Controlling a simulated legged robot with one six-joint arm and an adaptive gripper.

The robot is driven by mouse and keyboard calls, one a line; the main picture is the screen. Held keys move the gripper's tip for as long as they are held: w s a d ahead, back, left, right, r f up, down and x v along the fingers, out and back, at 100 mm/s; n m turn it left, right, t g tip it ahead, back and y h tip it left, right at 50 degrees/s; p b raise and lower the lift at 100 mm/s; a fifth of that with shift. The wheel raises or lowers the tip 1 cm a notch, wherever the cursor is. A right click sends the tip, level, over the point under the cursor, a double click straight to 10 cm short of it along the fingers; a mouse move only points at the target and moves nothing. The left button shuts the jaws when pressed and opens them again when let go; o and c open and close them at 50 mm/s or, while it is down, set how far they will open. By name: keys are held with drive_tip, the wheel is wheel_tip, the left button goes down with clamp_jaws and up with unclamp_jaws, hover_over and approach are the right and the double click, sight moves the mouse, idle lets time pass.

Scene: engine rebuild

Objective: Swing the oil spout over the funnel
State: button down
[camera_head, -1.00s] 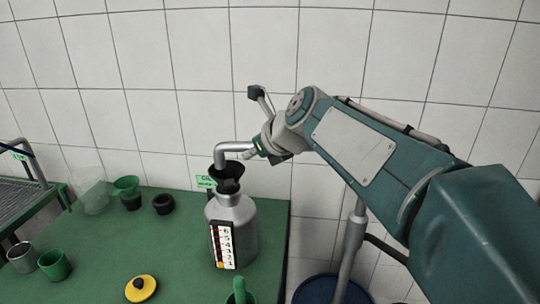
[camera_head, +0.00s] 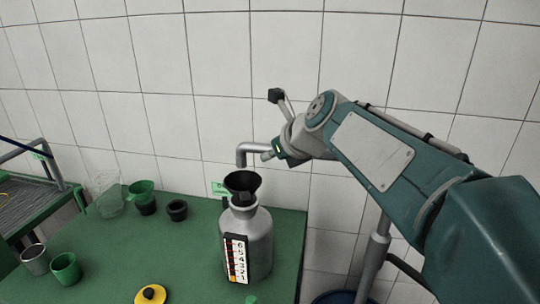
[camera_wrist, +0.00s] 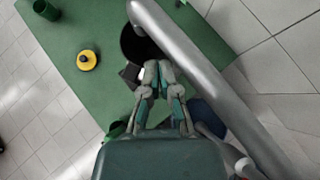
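The oil spout (camera_head: 249,150) is a grey bent pipe. In the head view its downturned end stands just above the black funnel (camera_head: 242,182), close to its rim in the picture. The funnel sits in the neck of a metal can (camera_head: 258,240). In the wrist view the spout (camera_wrist: 200,80) crosses diagonally and covers part of the funnel (camera_wrist: 133,45). My gripper (camera_head: 266,156) is at the right side of the spout's bend. In the wrist view my gripper's fingertips (camera_wrist: 157,68) are together beside the pipe, with nothing visibly held; contact is unclear.
The green bench (camera_head: 120,255) carries a yellow-lidded item (camera_head: 150,294), green cup (camera_head: 65,268), grey cup (camera_head: 35,259), black ring (camera_head: 177,210) and clear jug (camera_head: 108,195). The spout's post (camera_head: 375,255) stands right of the bench. A tiled wall is close behind.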

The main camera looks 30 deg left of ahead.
drive_tip(key=v, duration=1.1)
drive_tip(key=shift+d+r, duration=0.2)
drive_tip(key=shift+d, duration=0.1)
drive_tip(key=shift+s+a, duration=0.1)
